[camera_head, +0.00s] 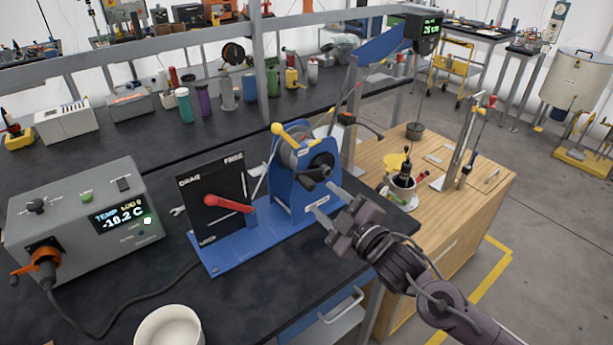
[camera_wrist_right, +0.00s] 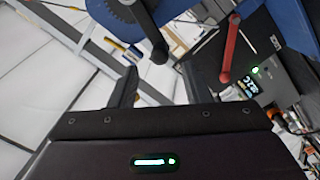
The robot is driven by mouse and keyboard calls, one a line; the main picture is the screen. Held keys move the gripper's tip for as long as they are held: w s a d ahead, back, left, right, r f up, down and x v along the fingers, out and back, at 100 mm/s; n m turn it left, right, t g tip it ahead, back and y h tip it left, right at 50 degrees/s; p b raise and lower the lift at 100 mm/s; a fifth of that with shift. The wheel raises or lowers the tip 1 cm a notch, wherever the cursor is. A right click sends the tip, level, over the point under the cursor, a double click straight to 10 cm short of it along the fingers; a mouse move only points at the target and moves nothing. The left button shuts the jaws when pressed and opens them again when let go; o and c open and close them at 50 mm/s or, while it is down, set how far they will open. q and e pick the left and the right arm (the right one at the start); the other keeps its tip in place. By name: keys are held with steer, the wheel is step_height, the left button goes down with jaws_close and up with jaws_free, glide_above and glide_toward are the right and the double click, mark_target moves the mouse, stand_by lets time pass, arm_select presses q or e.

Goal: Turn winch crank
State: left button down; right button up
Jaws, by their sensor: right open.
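The blue winch (camera_head: 283,178) stands on the black bench, on a blue base beside a black panel. Its black crank (camera_head: 316,173) is on the side facing my right arm. The crank also shows in the right wrist view (camera_wrist_right: 150,30), its knob end pointing down toward the gap between my fingers. My right gripper (camera_head: 327,200) is open, its two fingers reaching toward the crank from the lower right. In the right wrist view the fingers (camera_wrist_right: 158,74) are spread with nothing clearly between them, and the knob appears just beyond the tips. My left gripper is not in view.
A red lever (camera_head: 228,203) sits on the black DRAG/FREE panel (camera_head: 211,188) left of the winch. A grey temperature box (camera_head: 75,255) and a white bowl (camera_head: 170,328) are further left. A wooden cabinet (camera_head: 480,195) with a cup of tools stands to the right.

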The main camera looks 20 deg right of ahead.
mark_target(313, 187)
steer(key=p+x, duration=0.2)
steer(key=x, duration=0.4)
steer(key=shift+w+r, duration=0.1)
steer(key=shift+w, duration=0.1)
steer(key=shift+w+a, duration=0.25)
steer(key=shift+w, duration=0.4)
jaws_close()
steer(key=shift+a, duration=0.1)
